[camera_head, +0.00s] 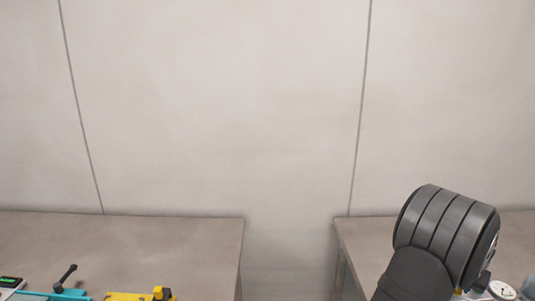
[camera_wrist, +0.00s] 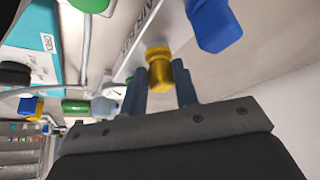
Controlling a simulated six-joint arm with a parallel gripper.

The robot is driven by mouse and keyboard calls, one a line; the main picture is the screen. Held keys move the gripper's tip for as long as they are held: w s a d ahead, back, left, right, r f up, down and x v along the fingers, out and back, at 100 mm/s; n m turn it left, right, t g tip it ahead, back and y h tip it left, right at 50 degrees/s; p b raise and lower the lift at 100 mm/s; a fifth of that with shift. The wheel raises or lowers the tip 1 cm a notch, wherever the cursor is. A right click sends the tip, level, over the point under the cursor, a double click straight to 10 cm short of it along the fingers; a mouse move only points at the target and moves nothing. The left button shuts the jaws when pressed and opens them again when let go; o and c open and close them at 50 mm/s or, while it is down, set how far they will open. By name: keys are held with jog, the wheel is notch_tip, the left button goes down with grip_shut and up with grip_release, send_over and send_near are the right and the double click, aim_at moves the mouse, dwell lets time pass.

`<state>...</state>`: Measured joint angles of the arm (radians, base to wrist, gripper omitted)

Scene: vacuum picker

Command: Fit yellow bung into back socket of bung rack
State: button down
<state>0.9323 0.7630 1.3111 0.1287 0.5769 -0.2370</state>
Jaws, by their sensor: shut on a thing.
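In the wrist view, my gripper (camera_wrist: 159,76) has its two blue-grey fingers on either side of the yellow bung (camera_wrist: 159,62) and is shut on it. The bung has a wider ribbed part and a narrower end, and it is held clear of the fingertips' far side. In the head view, my arm covers the right, and the gripper and bung cannot be made out. I cannot pick out the bung rack or its back socket with certainty in either view.
A blue block-like part (camera_wrist: 213,25) is close to the right of the bung. A white lettered strip (camera_wrist: 138,38) and a teal panel (camera_wrist: 48,48) lie to its left. In the head view, a yellow tool (camera_head: 128,297) and a dial gauge (camera_head: 502,291) stand on separate tables, with a gap between.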

jog(key=shift+r, duration=2.35)
jog(key=shift+a, duration=0.1)
jog(key=s+a+r, duration=0.2)
jog(key=s+a, duration=0.1)
jog(key=a, duration=1.3)
jog(key=f, duration=0.5)
jog(key=shift+a+f, duration=0.1)
jog(key=shift+a, duration=0.1)
jog(key=shift+f, duration=0.55)
